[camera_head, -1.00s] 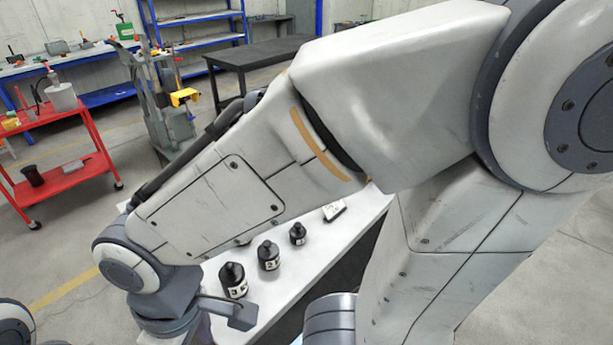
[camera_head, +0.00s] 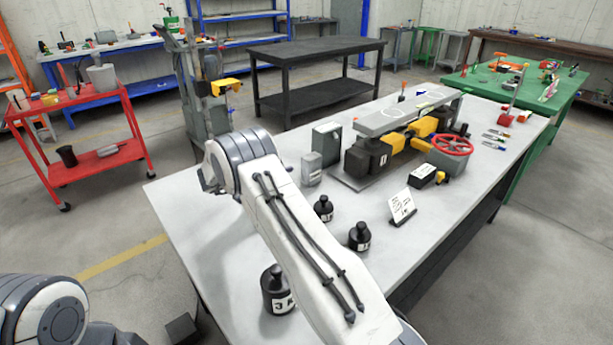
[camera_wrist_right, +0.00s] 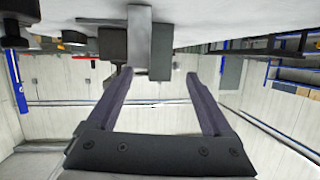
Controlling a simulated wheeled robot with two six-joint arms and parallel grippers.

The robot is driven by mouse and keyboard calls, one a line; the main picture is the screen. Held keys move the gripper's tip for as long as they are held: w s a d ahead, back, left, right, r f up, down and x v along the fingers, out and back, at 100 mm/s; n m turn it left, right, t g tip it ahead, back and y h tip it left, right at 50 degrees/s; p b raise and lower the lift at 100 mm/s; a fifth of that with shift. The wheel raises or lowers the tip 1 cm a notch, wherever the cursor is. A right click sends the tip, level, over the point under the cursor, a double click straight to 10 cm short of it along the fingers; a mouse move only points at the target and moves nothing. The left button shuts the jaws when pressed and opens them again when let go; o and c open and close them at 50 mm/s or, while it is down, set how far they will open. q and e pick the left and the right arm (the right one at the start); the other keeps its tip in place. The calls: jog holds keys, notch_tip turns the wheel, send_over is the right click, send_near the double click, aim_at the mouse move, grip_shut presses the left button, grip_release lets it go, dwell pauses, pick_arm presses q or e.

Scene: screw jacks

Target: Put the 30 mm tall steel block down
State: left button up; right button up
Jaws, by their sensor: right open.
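Two grey blocks stand on the white table in the head view: a taller, darker block (camera_head: 326,143) and a smaller, lighter block (camera_head: 311,169) in front of it. I cannot tell from their look which is 30 mm tall. My right gripper (camera_wrist_right: 158,76) is open in the right wrist view, which is upside down. A grey block (camera_wrist_right: 160,48) and a narrower grey block (camera_wrist_right: 138,34) show ahead, between the fingertips in the picture; I see no contact with the fingers. My left gripper is out of view.
A jack with a flat grey top (camera_head: 380,122) and a red handwheel (camera_head: 451,145) stands right of the blocks. Several black weights, including one marked 3 (camera_head: 277,290), and a white card (camera_head: 402,206) stand in front. The table's left end (camera_head: 190,205) is bare.

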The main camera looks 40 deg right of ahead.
aim_at(312, 167)
jog(key=shift+s+d+f+m+g+h, duration=0.15)
jog(key=shift+s+d+f+m+g, duration=0.15)
jog(key=shift+s+d+f+g, duration=0.25)
jog(key=shift+s+d+f+m+g+h, duration=0.15)
jog(key=shift+s+d+f+m+g, duration=0.2)
jog(key=shift+d+f+g, duration=0.25)
jog(key=x, duration=0.5)
jog(key=shift+s+d, duration=0.1)
jog(key=shift+s, duration=0.05)
jog(key=shift+p+x, duration=0.6)
jog(key=shift+x, duration=2.15)
jog(key=shift+r, duration=0.15)
grip_shut()
jog(key=shift+r, duration=0.2)
